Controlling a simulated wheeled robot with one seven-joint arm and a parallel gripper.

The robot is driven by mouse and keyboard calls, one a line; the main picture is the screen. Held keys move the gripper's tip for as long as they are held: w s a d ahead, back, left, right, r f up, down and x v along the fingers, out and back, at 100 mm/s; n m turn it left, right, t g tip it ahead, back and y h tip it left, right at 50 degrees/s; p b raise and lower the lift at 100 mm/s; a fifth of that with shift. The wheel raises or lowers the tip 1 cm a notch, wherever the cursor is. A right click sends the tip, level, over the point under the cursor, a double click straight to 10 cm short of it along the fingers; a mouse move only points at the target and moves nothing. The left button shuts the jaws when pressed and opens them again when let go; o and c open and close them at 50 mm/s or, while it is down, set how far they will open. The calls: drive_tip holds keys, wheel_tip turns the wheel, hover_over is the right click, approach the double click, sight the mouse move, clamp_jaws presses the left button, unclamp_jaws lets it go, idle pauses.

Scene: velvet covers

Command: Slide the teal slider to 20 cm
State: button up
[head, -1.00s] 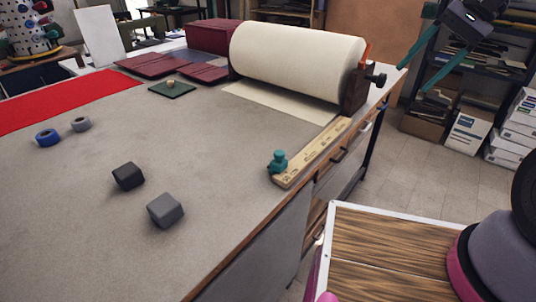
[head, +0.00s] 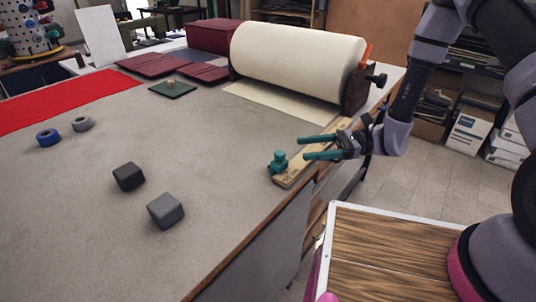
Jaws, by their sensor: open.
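The teal slider (head: 278,163) sits at the near end of a wooden ruler rail (head: 289,181) along the table's right edge. It has a round knob on top. My gripper (head: 302,148) is open, its two teal fingers pointing left. The fingertips are just right of the slider in the picture and look apart from it; their height above the rail is hard to judge. My gripper and wrist hide most of the rail's middle and far part, including its scale marks.
A large cream paper roll (head: 297,62) in a dark stand is at the rail's far end. A black block (head: 128,176) and a grey block (head: 165,210) lie to the left on the grey table (head: 215,140). The table around the slider's left side is clear.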

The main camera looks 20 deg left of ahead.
sight(279, 160)
drive_tip(key=shift+s+a+f+m, duration=0.2)
drive_tip(key=shift+a+f+m, duration=0.15)
drive_tip(key=shift+f, duration=0.25)
drive_tip(key=x, duration=1)
drive_tip(key=shift+a+r, duration=0.1)
drive_tip(key=shift+a, duration=0.2)
clamp_jaws()
idle(0.5)
